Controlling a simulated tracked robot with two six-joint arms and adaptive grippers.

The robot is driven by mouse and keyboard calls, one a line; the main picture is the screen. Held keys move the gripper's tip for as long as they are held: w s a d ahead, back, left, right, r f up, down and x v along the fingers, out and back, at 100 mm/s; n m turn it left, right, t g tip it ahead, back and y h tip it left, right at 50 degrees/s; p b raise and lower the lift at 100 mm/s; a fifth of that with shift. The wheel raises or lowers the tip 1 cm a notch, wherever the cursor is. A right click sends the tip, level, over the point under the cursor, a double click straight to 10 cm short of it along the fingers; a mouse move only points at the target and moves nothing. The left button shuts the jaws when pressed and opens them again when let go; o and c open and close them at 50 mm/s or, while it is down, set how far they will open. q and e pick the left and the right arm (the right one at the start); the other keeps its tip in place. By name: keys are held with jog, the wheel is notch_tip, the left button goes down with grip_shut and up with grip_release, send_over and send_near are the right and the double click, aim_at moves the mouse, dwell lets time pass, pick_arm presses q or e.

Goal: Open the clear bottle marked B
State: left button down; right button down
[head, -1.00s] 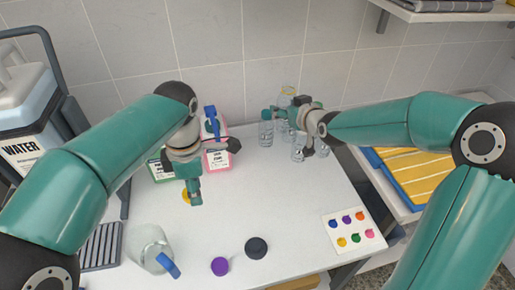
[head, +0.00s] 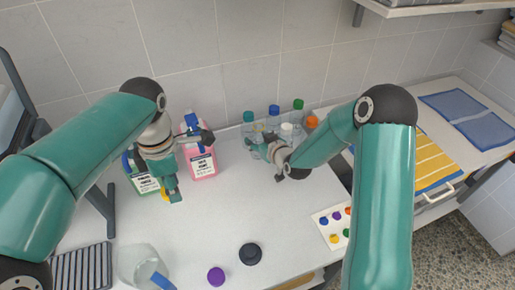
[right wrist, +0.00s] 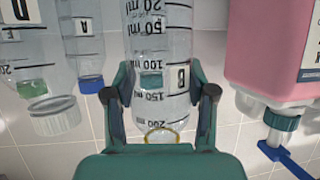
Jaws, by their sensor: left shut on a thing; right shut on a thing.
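The clear bottle marked B (right wrist: 163,50) fills the middle of the right wrist view, its print upside down. My right gripper (right wrist: 160,105) is shut on it, with one finger on each side. A yellow ring (right wrist: 163,135) shows at its neck end, and I see no cap there. In the head view my right gripper (head: 265,158) is at the cluster of clear bottles, and bottle B is largely hidden. My left gripper (head: 171,193) is shut on a small yellow thing (head: 165,192) that looks like a cap, in front of the green-labelled and pink bottles.
Clear bottles with teal (head: 248,117), blue (head: 273,110), green (head: 298,104), white and orange caps crowd the right gripper. A pink jug (head: 201,163) stands by the wall. A purple cap (head: 216,276) and a black knob (head: 250,254) lie in front. The table's middle is clear.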

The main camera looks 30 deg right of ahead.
jog(key=shift+f+p, duration=0.3)
jog(key=shift+f, duration=2.1)
jog(key=shift+f, duration=0.15)
jog(key=shift+c, duration=1.8)
grip_release()
